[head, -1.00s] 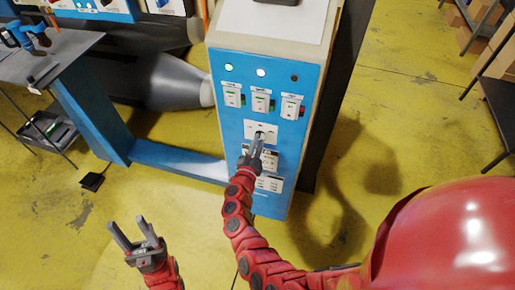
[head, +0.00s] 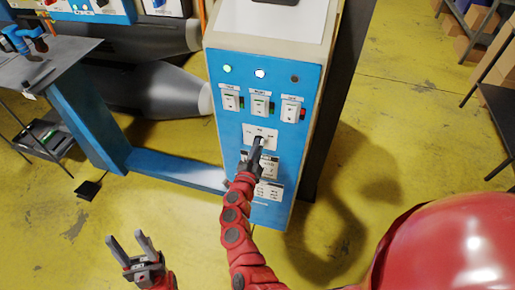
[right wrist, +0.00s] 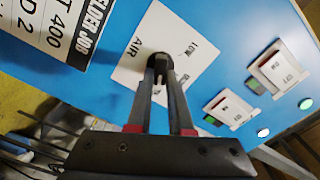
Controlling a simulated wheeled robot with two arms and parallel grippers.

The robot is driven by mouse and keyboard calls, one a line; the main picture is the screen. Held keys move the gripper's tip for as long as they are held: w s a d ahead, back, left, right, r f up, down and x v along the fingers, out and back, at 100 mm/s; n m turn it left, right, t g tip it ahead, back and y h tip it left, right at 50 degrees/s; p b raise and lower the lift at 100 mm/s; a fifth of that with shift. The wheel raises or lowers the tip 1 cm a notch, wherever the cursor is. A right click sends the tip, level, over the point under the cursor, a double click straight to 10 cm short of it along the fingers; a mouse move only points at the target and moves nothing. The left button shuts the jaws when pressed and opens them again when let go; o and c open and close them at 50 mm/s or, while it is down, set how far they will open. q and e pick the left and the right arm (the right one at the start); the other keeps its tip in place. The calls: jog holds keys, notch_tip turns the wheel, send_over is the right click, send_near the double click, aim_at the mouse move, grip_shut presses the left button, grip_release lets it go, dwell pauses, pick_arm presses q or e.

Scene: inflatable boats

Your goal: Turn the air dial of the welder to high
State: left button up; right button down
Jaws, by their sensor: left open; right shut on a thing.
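The welder (head: 295,170) is a blue-fronted cabinet in the middle of the head view. Its air dial (right wrist: 158,62) is a dark knob on a white plate marked AIR, with LOW and another partly hidden word beside it. My right gripper (right wrist: 160,75) is shut on the air dial; in the head view its fingers reach the white dial plate (head: 273,138). The gripper covers much of the dial, so its exact setting cannot be told. My left gripper (head: 133,246) is open and empty at the lower left, above the floor.
Several switches (head: 261,105) and lamps (head: 260,73) sit above the dial. A label plate (head: 271,190) is below it. A grey table with blue legs (head: 90,115) stands to the left. Shelving with boxes (head: 482,45) is at the far right. Yellow floor is open around the cabinet.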

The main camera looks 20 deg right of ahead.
jog(key=c, duration=0.8)
grip_release()
jog(key=b+v, duration=0.2)
jog(key=v, duration=1.5)
jog(key=shift+s+a+b, duration=0.15)
jog(key=shift+s+b, duration=0.05)
jog(key=shift+b, duration=0.2)
